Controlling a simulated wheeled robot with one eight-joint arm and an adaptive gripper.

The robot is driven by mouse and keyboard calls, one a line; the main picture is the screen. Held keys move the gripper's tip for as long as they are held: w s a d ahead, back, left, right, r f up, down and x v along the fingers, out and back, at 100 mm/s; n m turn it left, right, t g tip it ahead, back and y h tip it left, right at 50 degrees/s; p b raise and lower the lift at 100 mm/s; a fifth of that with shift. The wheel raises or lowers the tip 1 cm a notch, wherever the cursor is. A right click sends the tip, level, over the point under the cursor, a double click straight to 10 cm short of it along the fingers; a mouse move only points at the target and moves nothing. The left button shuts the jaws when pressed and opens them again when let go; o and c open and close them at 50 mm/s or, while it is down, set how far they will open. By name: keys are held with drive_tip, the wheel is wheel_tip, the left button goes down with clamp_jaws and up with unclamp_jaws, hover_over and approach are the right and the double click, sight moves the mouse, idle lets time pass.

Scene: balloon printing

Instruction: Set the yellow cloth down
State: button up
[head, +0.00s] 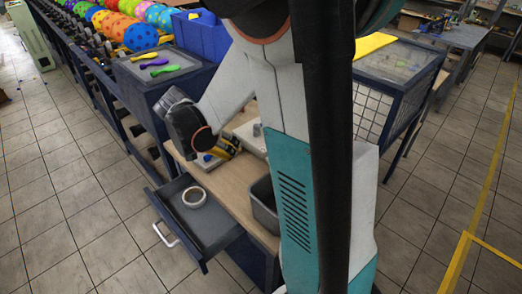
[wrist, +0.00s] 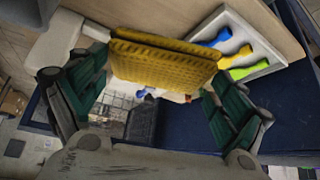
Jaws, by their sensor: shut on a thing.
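The yellow cloth (wrist: 165,62) is a thick, ribbed yellow pad in the wrist view. My gripper (wrist: 158,72) has its green fingers on either side of it and is shut on it. In the head view my gripper (head: 213,157) is small and partly hidden by my arm, low by the wooden worktop (head: 222,184). A patch of yellow shows beside it there, but its outline is unclear. I cannot tell whether the cloth touches the worktop.
An open drawer (head: 215,228) holds a white ring (head: 194,196). A grey bin (head: 264,204) stands on the worktop. A white tray (wrist: 267,66) holds blue, yellow and green balloons. A blue crate (head: 200,38) stands behind. Another yellow sheet (head: 372,44) lies on the caged table at right.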

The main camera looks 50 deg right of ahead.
drive_tip(key=d+r+m, duration=0.1)
drive_tip(key=s+d+r+m+g, duration=0.1)
drive_tip(key=d+r+m+g, duration=0.1)
drive_tip(key=d, duration=0.1)
drive_tip(key=shift+s+d+r+m, duration=0.1)
drive_tip(key=shift+s+m, duration=0.2)
drive_tip(key=shift+s, duration=0.05)
drive_tip(key=shift+s+d+f, duration=0.1)
drive_tip(key=shift+d+f, duration=0.05)
drive_tip(key=shift+f, duration=0.05)
wheel_tip(320, 180, down, 19)
drive_tip(key=b, duration=0.5)
drive_tip(key=shift+f+b, duration=0.15)
drive_tip(key=shift+b, duration=0.25)
drive_tip(key=shift+f, duration=0.1)
drive_tip(key=shift+f, duration=0.1)
drive_tip(key=o, duration=0.7)
